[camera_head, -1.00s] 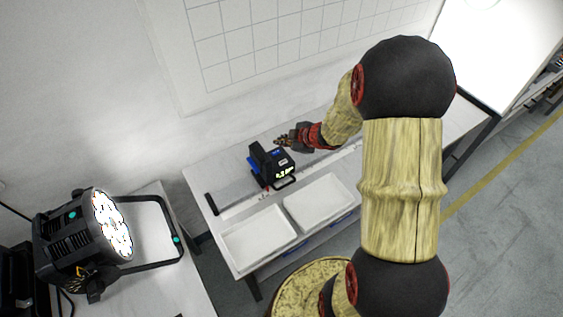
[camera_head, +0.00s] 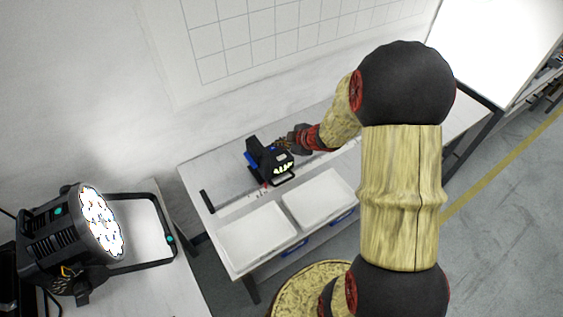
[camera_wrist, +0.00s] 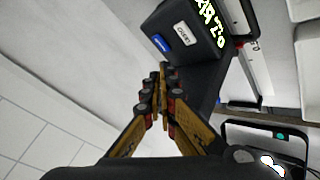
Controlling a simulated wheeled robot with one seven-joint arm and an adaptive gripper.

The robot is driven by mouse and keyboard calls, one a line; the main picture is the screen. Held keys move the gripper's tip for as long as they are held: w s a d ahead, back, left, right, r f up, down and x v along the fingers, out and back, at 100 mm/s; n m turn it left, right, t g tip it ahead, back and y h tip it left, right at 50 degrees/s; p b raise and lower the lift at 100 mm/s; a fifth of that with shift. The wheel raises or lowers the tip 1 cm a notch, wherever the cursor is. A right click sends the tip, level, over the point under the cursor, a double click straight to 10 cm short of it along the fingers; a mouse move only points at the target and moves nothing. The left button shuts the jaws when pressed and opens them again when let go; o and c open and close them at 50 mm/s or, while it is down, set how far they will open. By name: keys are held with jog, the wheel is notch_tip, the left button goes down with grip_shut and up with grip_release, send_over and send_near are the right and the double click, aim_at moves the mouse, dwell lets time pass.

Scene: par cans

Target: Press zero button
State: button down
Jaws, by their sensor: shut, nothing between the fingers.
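A black box-shaped device (camera_head: 266,163) with a lit display stands on the workbench (camera_head: 231,188). In the wrist view, the device (camera_wrist: 184,17) has a blue button (camera_wrist: 161,40) and a white button (camera_wrist: 182,34) side by side on its face. I cannot read their labels clearly. My gripper (camera_head: 281,143) is shut and empty, at the device's back right edge in the head view. In the wrist view, my gripper's fingertips (camera_wrist: 166,72) are together just below the blue button, and I cannot tell if they touch the device. In the head view the buttons are hard to make out.
Two white trays (camera_head: 257,261) (camera_head: 346,212) sit at the bench's front edge. A large stage light (camera_head: 67,235) with a black bracket stands on a table at the left. A tiled wall panel (camera_head: 265,35) rises behind the bench. The bench surface right of the device looks clear.

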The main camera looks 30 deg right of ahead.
aim_at(280, 158)
jog(key=shift+f+b, duration=1.35)
jog(key=shift+f, duration=0.7)
jog(key=shift+f, duration=0.15)
jog(key=shift+f, duration=0.25)
jog(key=shift+f+b, duration=0.3)
jog(key=shift+f, duration=0.05)
dwell(0.4)
dwell(0.3)
jog(key=shift+r+p, duration=0.8)
jog(key=shift+p, duration=0.2)
notch_tip(280, 158, up, 5)
jog(key=p, duration=0.5)
